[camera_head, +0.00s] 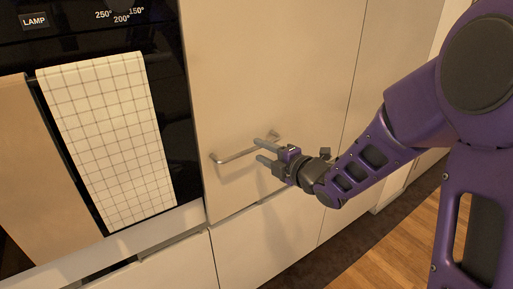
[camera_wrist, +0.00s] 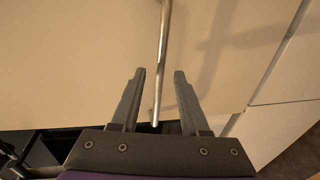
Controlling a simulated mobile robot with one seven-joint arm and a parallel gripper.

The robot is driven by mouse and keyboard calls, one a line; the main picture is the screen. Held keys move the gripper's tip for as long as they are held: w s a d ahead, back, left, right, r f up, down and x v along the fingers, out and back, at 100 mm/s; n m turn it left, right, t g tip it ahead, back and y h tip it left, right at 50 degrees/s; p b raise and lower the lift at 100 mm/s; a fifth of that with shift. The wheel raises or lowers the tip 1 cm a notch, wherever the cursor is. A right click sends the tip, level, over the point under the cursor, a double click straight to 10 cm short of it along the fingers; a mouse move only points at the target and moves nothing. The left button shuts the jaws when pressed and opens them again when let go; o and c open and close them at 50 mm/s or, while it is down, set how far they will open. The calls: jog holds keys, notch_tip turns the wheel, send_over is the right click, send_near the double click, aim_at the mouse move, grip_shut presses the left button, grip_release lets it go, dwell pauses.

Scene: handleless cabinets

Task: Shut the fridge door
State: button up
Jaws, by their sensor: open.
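A tall cream door panel (camera_head: 275,75) with a metal bar handle (camera_head: 235,155) stands in the middle of the head view. It bears no label, so I cannot tell for sure that it is the fridge door. It looks about flush with its neighbours. My gripper (camera_head: 262,150) is open at the right part of the handle. In the wrist view, the handle bar (camera_wrist: 162,60) runs between the two fingers of my gripper (camera_wrist: 159,73), with a gap visible on each side. I cannot tell how deep the bar sits between them.
An oven with a checked towel (camera_head: 108,140) and a brown towel (camera_head: 45,190) on its rail is at the left. A lower cabinet front (camera_head: 265,240) lies below the panel. Wooden floor (camera_head: 400,245) is open at the lower right.

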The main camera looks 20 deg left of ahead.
aim_at(255, 148)
jog(key=shift+x, duration=1.8)
jog(key=shift+s, duration=0.1)
grip_shut()
